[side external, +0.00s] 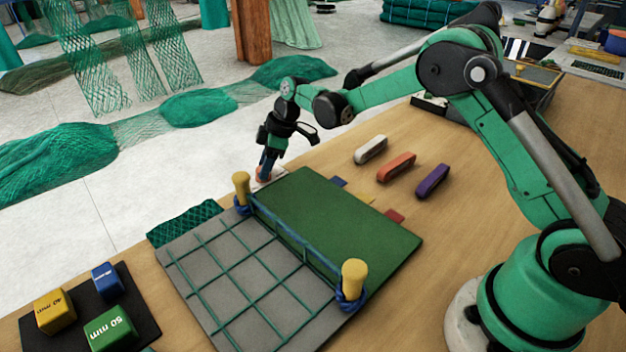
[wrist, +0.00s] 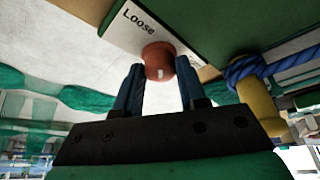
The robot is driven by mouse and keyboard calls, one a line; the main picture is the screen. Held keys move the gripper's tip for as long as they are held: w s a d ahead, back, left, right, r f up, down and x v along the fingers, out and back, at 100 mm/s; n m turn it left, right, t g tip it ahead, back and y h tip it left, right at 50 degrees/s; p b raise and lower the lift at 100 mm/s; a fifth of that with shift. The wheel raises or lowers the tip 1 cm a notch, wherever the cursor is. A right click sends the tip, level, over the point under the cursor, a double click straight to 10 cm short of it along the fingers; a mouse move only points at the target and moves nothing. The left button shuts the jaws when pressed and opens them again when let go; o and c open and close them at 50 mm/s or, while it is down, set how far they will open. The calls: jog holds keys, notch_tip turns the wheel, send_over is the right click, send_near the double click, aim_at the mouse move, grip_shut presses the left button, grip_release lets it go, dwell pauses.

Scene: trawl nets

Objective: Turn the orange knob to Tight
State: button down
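The orange knob (wrist: 158,58) sits on a white plate (wrist: 128,40) at the green board's far corner, with a pale mark on its near side. The word "Loose" is readable on the plate at left in the wrist view; lettering on the right is mostly hidden. My gripper (wrist: 160,68) has its two blue fingertips on either side of the knob, very close to it. Whether both press on it I cannot tell. In the side view my gripper (side external: 265,172) points down over the plate, and the knob (side external: 262,178) is mostly covered by the fingers.
A yellow post (side external: 242,190) with blue rope stands close beside my gripper; another (side external: 353,280) stands nearer. Green netting (side external: 250,285) covers a grey panel beside the green board (side external: 340,215). White, orange and purple pieces (side external: 397,167) lie on the right. Coloured blocks (side external: 55,311) stand front left.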

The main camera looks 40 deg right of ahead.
jog(key=shift+m, duration=0.4)
jog(key=m, duration=0.2)
jog(key=m+t+h, duration=0.1)
jog(key=shift+s+a+m+h, duration=0.1)
jog(key=shift+a+m+h, duration=0.1)
jog(key=shift+m+h, duration=0.15)
jog(key=m+h, duration=0.1)
jog(key=m, duration=0.2)
jog(key=shift+a+m+t, duration=0.15)
jog(key=shift+m+t, duration=0.15)
jog(key=shift+m, duration=0.05)
jog(key=m+h, duration=0.2)
jog(key=m, duration=0.2)
jog(key=shift+a, duration=0.15)
jog(key=shift+a+m+h, duration=0.1)
jog(key=shift+m+h, duration=0.55)
jog(key=shift+m, duration=1.45)
jog(key=shift+g, duration=0.4)
